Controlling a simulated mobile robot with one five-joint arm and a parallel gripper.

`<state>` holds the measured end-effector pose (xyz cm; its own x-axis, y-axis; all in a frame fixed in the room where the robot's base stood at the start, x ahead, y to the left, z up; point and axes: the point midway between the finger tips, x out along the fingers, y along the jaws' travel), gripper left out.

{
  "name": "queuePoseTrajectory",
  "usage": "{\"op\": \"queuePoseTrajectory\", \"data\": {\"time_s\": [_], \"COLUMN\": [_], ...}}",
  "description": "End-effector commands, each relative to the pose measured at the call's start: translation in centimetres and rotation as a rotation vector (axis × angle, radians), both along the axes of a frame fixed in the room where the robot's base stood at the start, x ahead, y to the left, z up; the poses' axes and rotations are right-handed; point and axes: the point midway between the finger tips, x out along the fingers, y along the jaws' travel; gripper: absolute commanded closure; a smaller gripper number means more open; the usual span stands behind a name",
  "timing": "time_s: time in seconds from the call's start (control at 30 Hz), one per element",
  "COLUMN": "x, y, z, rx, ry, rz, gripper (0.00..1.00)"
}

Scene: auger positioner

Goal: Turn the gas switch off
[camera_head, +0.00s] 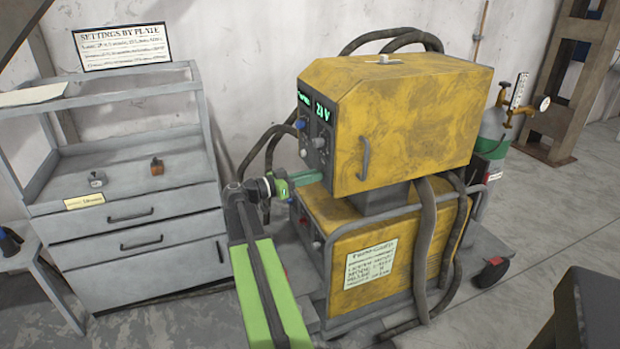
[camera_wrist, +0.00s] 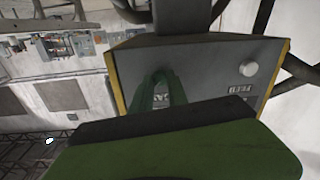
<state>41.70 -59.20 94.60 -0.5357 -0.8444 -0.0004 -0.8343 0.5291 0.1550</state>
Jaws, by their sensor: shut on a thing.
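My gripper (camera_head: 308,178) reaches in front of the yellow welding machine (camera_head: 410,120). In the wrist view its green fingers (camera_wrist: 160,88) are closed together against a grey panel (camera_wrist: 205,62). A small label (camera_wrist: 160,101) shows upside down between the fingers and seems to read GAS. The gas switch itself is hidden by the fingers, which are shut on it. A pale round knob (camera_wrist: 248,69) stands to the right of the fingers, above an upside-down FEED label (camera_wrist: 241,88). The switch's position cannot be seen.
A lower yellow cabinet (camera_head: 400,235) bears a paper sign. Dark hoses (camera_head: 425,240) hang down its side. A grey drawer unit (camera_head: 130,240) stands at left, and a gas cylinder (camera_head: 493,128) with a gauge at right. Bare floor lies at right.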

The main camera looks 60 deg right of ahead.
Motion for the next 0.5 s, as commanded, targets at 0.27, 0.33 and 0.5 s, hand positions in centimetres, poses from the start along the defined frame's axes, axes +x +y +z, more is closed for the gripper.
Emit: {"op": "queuePoseTrajectory", "data": {"time_s": [0.27, 0.33, 0.5], "x": [0.0, 0.0, -0.1], "y": [0.2, 0.0, -0.2], "z": [0.0, 0.0, 0.1], "rx": [0.003, 0.009, 0.044], "ry": [0.004, 0.013, 0.062], "rz": [0.000, -0.001, -0.001], "gripper": [1.00, 1.00, 1.00]}}
